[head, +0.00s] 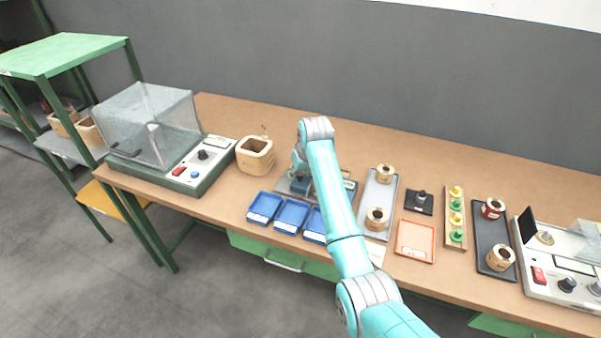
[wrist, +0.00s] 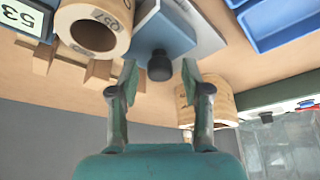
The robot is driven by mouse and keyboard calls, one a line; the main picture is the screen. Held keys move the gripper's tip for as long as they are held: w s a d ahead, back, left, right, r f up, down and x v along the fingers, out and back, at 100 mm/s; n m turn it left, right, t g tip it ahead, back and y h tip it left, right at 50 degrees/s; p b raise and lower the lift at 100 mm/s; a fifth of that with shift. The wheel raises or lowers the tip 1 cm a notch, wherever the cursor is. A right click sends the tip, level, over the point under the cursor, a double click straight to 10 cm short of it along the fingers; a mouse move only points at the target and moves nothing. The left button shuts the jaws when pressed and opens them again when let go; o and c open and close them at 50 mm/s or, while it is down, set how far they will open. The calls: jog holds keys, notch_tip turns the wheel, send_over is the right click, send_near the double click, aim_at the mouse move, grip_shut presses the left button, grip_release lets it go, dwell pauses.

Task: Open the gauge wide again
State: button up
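The gauge (head: 283,186) lies on the bench, largely hidden behind my arm in the head view. In the wrist view its blue block (wrist: 170,38) carries a black knob (wrist: 159,66), and a grey plate stands beside it. A coil marked 057 (wrist: 118,42) sits next to the blue block on the side of a number display (wrist: 20,17); I cannot tell if they touch. My gripper (wrist: 159,75) is open, with one finger on each side of the knob and visible gaps between. In the head view my gripper (head: 299,168) is over the gauge.
Blue trays (head: 291,216) lie in front of the gauge. A grey tray (head: 381,190) with coils lies right. The bench behind the gauge is clear.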

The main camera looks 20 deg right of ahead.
aim_at(296, 187)
grip_shut()
jog(key=shift+w+a, duration=1.05)
jog(key=shift+a, duration=0.3)
jog(key=shift+o, duration=1.3)
grip_release()
jog(key=v, duration=1.2)
jog(key=shift+s, duration=0.1)
